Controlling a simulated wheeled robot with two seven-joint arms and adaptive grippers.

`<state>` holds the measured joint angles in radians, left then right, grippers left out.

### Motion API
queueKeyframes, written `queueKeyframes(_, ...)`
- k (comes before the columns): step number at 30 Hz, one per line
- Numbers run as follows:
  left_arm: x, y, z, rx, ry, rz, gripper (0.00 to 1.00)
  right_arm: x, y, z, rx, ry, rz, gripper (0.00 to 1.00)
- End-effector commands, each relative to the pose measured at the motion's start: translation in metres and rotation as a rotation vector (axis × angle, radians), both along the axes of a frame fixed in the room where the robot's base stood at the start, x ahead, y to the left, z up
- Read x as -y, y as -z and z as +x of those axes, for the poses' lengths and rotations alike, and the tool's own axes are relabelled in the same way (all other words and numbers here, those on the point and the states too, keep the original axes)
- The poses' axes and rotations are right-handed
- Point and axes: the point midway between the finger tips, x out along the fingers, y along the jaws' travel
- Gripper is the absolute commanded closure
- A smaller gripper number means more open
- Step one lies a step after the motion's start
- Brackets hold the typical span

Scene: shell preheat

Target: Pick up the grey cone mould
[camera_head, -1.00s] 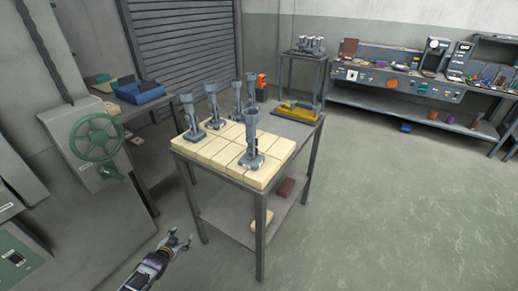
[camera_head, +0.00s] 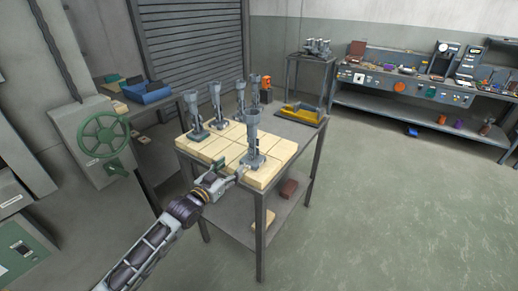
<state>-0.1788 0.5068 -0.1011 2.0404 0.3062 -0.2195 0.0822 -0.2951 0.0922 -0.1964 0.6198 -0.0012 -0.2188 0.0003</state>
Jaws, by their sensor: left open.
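Several similar grey cone moulds stand upright on pale blocks on the table. The nearest grey cone mould (camera_head: 253,140) stands alone at the front right of the blocks. The others, such as one at the left (camera_head: 195,115), stand further back. My left gripper (camera_head: 232,168) is open and empty at the front edge of the blocks, just left of the nearest mould and low by its base. I cannot tell whether a finger touches the mould or block. My right gripper is not in view.
The pale blocks (camera_head: 210,150) cover the front of the metal table (camera_head: 301,133). A yellow tray (camera_head: 303,114) and an orange item (camera_head: 266,90) stand behind. A green handwheel machine (camera_head: 104,137) is at the left. The floor at right is clear.

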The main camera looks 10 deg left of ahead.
Motion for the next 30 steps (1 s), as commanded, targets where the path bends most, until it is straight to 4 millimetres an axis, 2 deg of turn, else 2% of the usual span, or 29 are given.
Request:
queueKeyframes(3,0.010,-0.019,-0.005,0.020,0.021,-0.041,0.38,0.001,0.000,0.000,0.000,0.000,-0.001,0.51)
queueKeyframes(9,0.011,-0.017,-0.005,0.001,0.022,-0.096,0.38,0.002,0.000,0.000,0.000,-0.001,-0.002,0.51)
queueKeyframes(20,0.011,-0.017,-0.004,0.000,0.022,-0.097,0.38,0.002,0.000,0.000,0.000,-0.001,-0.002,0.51)
queueKeyframes(30,0.015,-0.017,0.012,0.001,0.021,-0.098,0.38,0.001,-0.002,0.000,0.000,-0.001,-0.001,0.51)
